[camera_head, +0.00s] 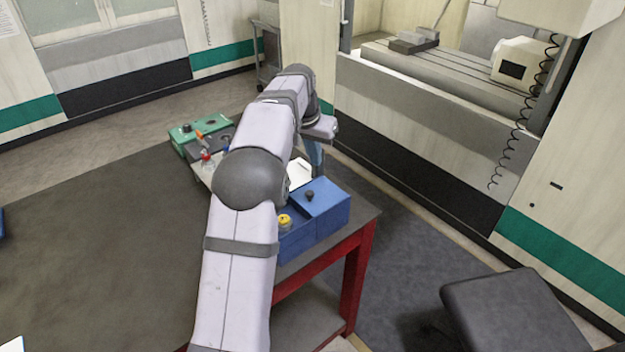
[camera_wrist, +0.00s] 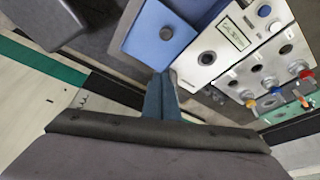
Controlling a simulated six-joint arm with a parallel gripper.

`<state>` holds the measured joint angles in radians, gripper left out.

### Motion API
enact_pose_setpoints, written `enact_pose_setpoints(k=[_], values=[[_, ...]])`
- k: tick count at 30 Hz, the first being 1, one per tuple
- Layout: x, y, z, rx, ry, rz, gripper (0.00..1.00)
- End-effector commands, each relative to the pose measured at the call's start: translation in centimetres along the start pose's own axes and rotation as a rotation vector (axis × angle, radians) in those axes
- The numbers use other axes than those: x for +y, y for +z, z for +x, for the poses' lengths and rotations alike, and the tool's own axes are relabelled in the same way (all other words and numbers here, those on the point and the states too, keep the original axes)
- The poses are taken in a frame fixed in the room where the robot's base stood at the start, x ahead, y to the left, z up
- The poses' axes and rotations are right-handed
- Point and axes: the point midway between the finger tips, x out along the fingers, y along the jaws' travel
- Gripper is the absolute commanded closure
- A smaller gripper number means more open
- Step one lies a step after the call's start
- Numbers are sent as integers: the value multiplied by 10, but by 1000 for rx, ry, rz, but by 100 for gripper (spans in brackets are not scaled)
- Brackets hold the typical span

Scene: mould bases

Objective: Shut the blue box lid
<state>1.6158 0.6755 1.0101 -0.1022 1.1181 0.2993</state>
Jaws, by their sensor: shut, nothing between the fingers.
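The blue box (camera_head: 312,238) stands at the right end of the table. Its flat blue lid (camera_head: 328,200) with a dark knob covers the far right part. The near left part looks uncovered, and a yellow-topped item (camera_head: 285,220) shows there, partly behind my arm. My gripper (camera_head: 317,168) is above and behind the box, pointing down, its fingers together and empty. In the wrist view the fingers (camera_wrist: 161,78) end close to the edge of a blue surface with a dark round knob, likely the lid (camera_wrist: 145,33). Contact cannot be told.
A white holder (camera_wrist: 208,62) with round holes and several coloured-cap items stands beside the box. A green case (camera_head: 186,130) lies at the table's far end. The dark table (camera_head: 100,240) is largely clear on the left. A dark stool (camera_head: 515,310) is off the table at right.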

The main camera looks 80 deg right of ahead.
Motion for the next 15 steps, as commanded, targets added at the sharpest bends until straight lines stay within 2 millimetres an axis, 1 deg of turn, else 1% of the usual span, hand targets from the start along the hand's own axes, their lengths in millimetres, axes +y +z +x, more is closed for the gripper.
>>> enact_pose_setpoints(k=[12,15], values=[[0,0,72,-5,1,0,100],[0,7,70,-1,0,0,100]])
